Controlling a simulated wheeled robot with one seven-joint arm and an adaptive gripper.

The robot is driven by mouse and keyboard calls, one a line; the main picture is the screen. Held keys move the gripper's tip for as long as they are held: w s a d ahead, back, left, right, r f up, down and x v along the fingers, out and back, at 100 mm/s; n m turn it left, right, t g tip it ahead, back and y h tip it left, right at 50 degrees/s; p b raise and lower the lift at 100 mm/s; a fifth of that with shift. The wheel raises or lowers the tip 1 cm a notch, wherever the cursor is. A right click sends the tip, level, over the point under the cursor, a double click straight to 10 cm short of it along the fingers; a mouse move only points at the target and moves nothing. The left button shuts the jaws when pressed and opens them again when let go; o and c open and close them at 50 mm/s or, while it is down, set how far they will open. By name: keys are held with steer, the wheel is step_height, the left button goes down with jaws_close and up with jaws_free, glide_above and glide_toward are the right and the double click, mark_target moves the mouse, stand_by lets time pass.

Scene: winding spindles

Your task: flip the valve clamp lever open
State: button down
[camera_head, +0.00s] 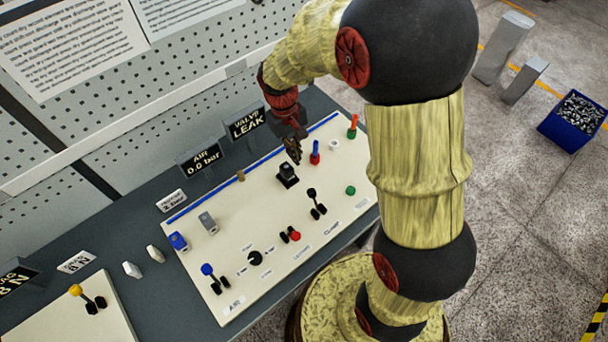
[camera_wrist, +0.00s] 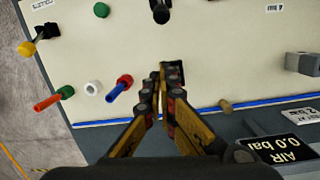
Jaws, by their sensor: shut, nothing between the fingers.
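My gripper (camera_head: 293,152) is shut and empty, pointing down over the far part of the cream panel. In the wrist view the closed fingertips (camera_wrist: 161,80) are just in front of a black block-like fitting (camera_wrist: 174,70), which they partly hide. The head view shows this black fitting (camera_head: 287,176) right below the fingertips; I cannot tell whether they touch. A black-knobbed lever (camera_head: 311,194) stands upright nearer the panel's front, by a label that seems to read CLAMP (camera_head: 332,227). Its knob also shows in the wrist view (camera_wrist: 160,11). I cannot tell for sure which part is the valve clamp lever.
A red-and-blue lever (camera_head: 315,153), a white knob (camera_head: 334,143) and an orange-and-green lever (camera_head: 352,128) stand right of my gripper. A tan peg (camera_head: 241,175) is to its left. The VALVE LEAK sign (camera_head: 245,122) and AIR 0.0 bar sign (camera_head: 205,158) stand behind the panel.

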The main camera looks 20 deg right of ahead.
mark_target(312, 193)
steer(key=shift+w, duration=0.1)
steer(key=f, duration=0.3)
steer(key=s+f+b, duration=0.1)
steer(key=f, duration=0.6)
steer(key=shift+s+d+b, duration=0.15)
steer(key=shift+d+b, duration=0.15)
steer(key=shift+d, duration=0.1)
steer(key=shift+s+d+r, duration=0.15)
steer(key=shift+s+r, duration=0.3)
steer(key=shift+s, duration=0.4)
steer(key=shift+s+d+r, duration=0.1)
steer(key=shift+s+r, duration=0.35)
steer(key=shift+s, duration=0.4)
steer(key=shift+w, duration=0.1)
